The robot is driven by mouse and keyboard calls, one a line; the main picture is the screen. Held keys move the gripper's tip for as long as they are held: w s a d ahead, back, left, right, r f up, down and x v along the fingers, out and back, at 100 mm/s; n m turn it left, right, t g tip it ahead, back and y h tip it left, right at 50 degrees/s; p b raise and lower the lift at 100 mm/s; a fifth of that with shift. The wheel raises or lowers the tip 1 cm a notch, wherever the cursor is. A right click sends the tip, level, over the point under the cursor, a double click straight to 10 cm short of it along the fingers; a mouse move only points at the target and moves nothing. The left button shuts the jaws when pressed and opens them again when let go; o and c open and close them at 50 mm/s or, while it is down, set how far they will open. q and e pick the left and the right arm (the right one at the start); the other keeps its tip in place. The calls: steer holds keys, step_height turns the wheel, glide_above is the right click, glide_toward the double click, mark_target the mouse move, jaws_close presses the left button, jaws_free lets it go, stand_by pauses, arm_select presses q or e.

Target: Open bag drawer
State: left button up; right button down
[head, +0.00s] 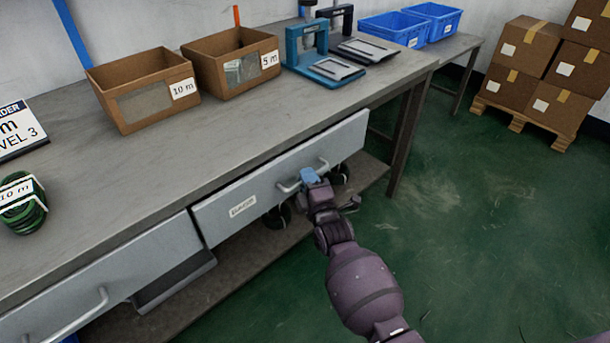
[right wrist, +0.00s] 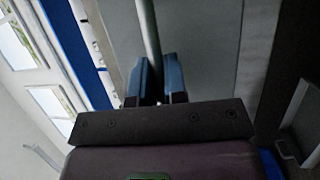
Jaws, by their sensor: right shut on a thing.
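The bag drawer (head: 270,168) is the right-hand grey drawer front under the workbench, with a small white label (head: 243,207) whose print is too small to read surely. Its bar handle (head: 289,187) is on the front, right of the label. My right gripper (head: 310,177) is shut on this handle, its blue fingers partly hiding the bar. In the right wrist view the bar (right wrist: 150,45) runs between the two blue fingers (right wrist: 159,85). My left gripper is not in view.
A second drawer (head: 120,268) with a handle is to the left. The workbench top (head: 200,135) carries two cardboard bins (head: 130,110), a blue device (head: 300,45) and a green coil (head: 22,208). A lower shelf (head: 240,252) runs underneath. Green floor (head: 470,220) is free at right.

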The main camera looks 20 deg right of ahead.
arm_select(q)
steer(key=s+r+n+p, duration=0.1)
steer(key=p, duration=0.3)
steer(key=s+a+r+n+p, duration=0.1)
steer(key=p, duration=0.3)
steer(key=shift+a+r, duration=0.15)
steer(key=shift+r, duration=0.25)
arm_select(e)
steer(key=s+d, duration=0.3)
steer(key=s, duration=0.7)
steer(key=s+d, duration=0.4)
steer(key=s, duration=0.6)
steer(key=s+d, duration=0.4)
steer(key=s, duration=0.7)
steer(key=shift+d, duration=0.15)
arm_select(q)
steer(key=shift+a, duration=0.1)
arm_select(e)
steer(key=c, duration=1.2)
jaws_free()
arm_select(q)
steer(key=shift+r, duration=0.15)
arm_select(e)
steer(key=s, duration=0.3)
steer(key=s+f, duration=0.1)
steer(key=s, duration=0.3)
steer(key=s+f, duration=0.1)
steer(key=s, duration=0.2)
steer(key=shift+s+a, duration=0.3)
steer(key=shift+s, duration=0.05)
